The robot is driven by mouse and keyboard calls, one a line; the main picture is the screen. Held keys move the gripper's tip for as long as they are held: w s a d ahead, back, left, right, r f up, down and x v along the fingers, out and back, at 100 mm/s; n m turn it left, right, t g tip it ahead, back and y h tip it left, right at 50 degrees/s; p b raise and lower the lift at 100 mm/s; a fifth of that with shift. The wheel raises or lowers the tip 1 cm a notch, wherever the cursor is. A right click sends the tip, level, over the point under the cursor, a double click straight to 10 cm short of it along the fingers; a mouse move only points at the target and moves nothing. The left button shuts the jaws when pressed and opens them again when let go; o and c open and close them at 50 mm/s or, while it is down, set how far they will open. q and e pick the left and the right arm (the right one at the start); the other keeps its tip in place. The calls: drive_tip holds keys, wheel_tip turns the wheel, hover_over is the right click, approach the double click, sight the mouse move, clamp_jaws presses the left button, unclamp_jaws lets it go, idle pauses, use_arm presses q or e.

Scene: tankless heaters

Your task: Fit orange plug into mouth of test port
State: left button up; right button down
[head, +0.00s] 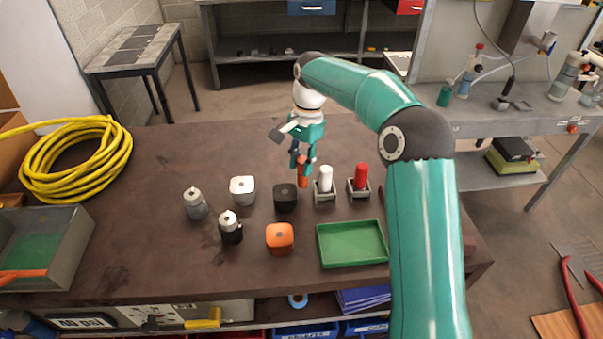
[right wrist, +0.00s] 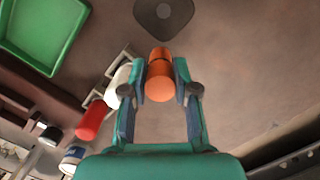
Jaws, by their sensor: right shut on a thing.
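My right gripper (head: 302,162) points down over the bench, and its two fingers are shut on the orange plug (head: 303,172). The right wrist view shows the plug (right wrist: 160,78) between the fingertips (right wrist: 160,90), roughly upright in the head view. Whether its lower end touches the bench I cannot tell. A black block (head: 285,204) with a small round mark on top is just left of the plug and nearer; it also shows in the right wrist view (right wrist: 175,17). A white block (head: 242,196) and an orange block (head: 279,245) stand nearby. Which one is the test port is unclear.
A white plug (head: 326,176) and a red plug (head: 361,176) stand in grey holders close right of the gripper. A green tray (head: 352,262) lies in front of them. Grey (head: 195,208) and black (head: 231,232) canisters stand left. A yellow hose coil (head: 122,160) lies far left.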

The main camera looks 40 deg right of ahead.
drive_tip(key=shift+f, duration=1.75)
drive_tip(key=shift+f, duration=0.1)
drive_tip(key=c, duration=0.9)
unclamp_jaws()
